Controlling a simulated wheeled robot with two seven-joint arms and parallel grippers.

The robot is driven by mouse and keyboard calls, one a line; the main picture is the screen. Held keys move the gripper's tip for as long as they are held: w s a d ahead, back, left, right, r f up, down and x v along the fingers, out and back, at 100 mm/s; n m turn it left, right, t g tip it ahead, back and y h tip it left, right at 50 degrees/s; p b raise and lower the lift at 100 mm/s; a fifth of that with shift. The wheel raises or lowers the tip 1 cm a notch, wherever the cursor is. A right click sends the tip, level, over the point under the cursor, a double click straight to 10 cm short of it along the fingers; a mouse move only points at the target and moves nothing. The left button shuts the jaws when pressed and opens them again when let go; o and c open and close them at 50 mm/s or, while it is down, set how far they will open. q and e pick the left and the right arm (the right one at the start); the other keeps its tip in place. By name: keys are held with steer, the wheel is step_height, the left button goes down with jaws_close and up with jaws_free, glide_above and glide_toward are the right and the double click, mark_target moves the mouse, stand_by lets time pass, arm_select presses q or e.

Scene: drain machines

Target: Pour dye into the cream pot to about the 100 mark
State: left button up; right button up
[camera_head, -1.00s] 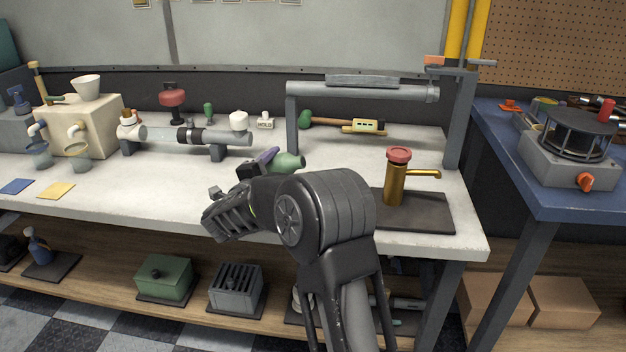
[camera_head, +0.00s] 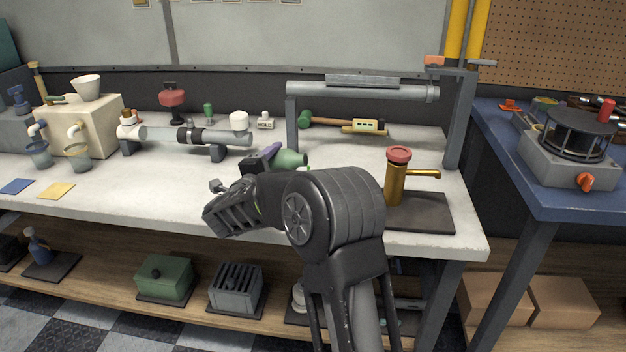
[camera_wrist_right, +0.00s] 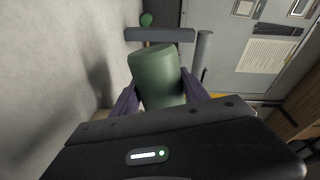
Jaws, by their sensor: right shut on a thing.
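My right gripper (camera_head: 262,163) is shut on a green vessel (camera_head: 291,159), held above the front of the bench and lying well over on its side. In the right wrist view the vessel (camera_wrist_right: 157,78) sits between the purple fingers (camera_wrist_right: 160,97); its contents are hidden. A cream cup-like vessel (camera_head: 87,86) stands on the cream box (camera_head: 100,126) at the left, far from the gripper. I cannot tell whether it is the cream pot, and no 100 mark is readable. My left gripper is not in view.
Glass cups (camera_head: 78,158) stand under the box's spouts. A clear tube assembly (camera_head: 165,137) lies behind and left of my gripper. A brass pump (camera_head: 397,178) on a dark mat (camera_head: 432,214) stands to the right. The front bench top (camera_head: 130,190) is mostly clear.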

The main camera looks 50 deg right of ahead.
steer(key=shift+s+d+r+m, duration=0.1)
steer(key=shift+s+r+m, duration=0.1)
steer(key=shift+r+m, duration=0.35)
stand_by(0.5)
steer(key=shift+m, duration=0.55)
stand_by(1.6)
steer(key=shift+r+n, duration=0.1)
steer(key=shift+n, duration=0.4)
steer(key=shift+w+f+n, duration=0.3)
steer(key=shift+f+n, duration=0.5)
steer(key=shift+f, duration=0.15)
steer(key=shift+f, duration=0.1)
